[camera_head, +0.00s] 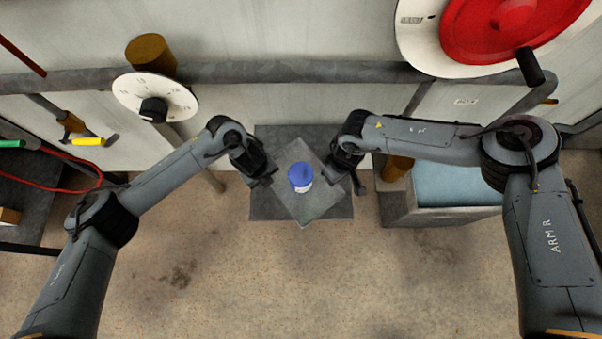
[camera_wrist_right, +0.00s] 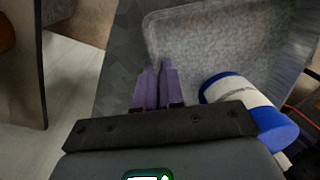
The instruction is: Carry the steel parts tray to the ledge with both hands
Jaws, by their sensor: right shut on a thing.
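The steel parts tray (camera_head: 318,204) is a grey square turned like a diamond in the middle of the head view. A white jar with a blue lid (camera_head: 300,178) is on it; the jar (camera_wrist_right: 240,95) also shows in the right wrist view. My right gripper (camera_head: 337,168) is at the tray's right side; in the wrist view its purple fingers (camera_wrist_right: 155,85) are closed on the tray's rim (camera_wrist_right: 150,30). My left gripper (camera_head: 269,178) is at the tray's left side. Its fingers are too small and dark to tell their state or whether they touch.
A dark grey flat surface (camera_head: 265,207) lies below the tray. A grey block with a pale blue top (camera_head: 455,182) stands to the right. A pipe (camera_head: 300,72), a dial (camera_head: 155,97) and a red wheel (camera_head: 510,25) are at the back wall. The front floor is clear.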

